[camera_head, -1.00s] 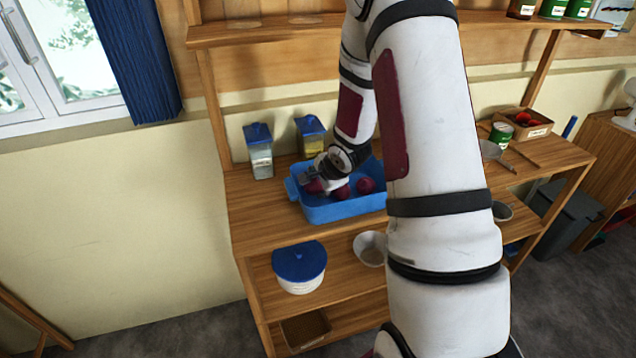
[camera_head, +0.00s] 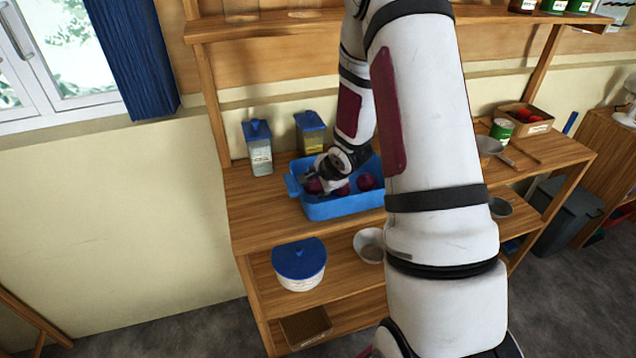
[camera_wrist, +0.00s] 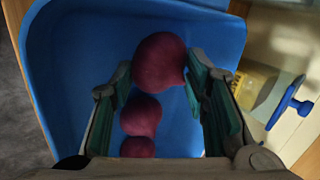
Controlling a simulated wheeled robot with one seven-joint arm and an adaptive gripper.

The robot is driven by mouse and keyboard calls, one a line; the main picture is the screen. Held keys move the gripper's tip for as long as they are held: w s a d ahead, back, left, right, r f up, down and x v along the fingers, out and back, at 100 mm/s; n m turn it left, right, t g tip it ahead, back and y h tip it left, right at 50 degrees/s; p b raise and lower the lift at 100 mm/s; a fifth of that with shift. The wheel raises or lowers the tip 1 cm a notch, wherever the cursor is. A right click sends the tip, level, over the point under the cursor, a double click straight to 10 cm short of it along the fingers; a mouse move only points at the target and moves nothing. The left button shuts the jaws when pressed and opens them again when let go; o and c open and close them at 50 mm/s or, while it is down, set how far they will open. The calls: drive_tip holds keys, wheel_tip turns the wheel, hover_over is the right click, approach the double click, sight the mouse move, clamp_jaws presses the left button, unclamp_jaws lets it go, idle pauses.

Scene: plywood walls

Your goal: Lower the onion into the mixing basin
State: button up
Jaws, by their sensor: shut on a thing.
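The blue mixing basin (camera_head: 345,209) stands on the wooden worktop, and its inside fills much of the wrist view (camera_wrist: 75,60). My gripper (camera_head: 316,181) reaches down inside the basin at its left part. In the wrist view my gripper's fingers (camera_wrist: 163,80) are shut on a dark red onion (camera_wrist: 159,61). In the head view this onion (camera_head: 313,186) is partly hidden by the gripper. Two more red onions, one nearer the held one (camera_wrist: 140,115) and one farther off (camera_wrist: 137,147), lie in the basin. Whether the held onion touches the basin floor is unclear.
A blue-lidded pot (camera_head: 299,265) and a bowl (camera_head: 369,245) are on the shelf below. The worktop left of the basin is clear. My arm hides the middle.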

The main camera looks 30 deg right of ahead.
sight(319, 184)
drive_tip(key=shift+f+b, duration=0.35)
drive_tip(key=shift+f, duration=0.4)
idle(0.5)
idle(0.3)
drive_tip(key=o, duration=1.3)
wheel_tip(319, 184, up, 10)
drive_tip(key=shift+f, duration=0.2)
drive_tip(key=shift+r, duration=0.2)
drive_tip(key=shift+r, duration=0.1)
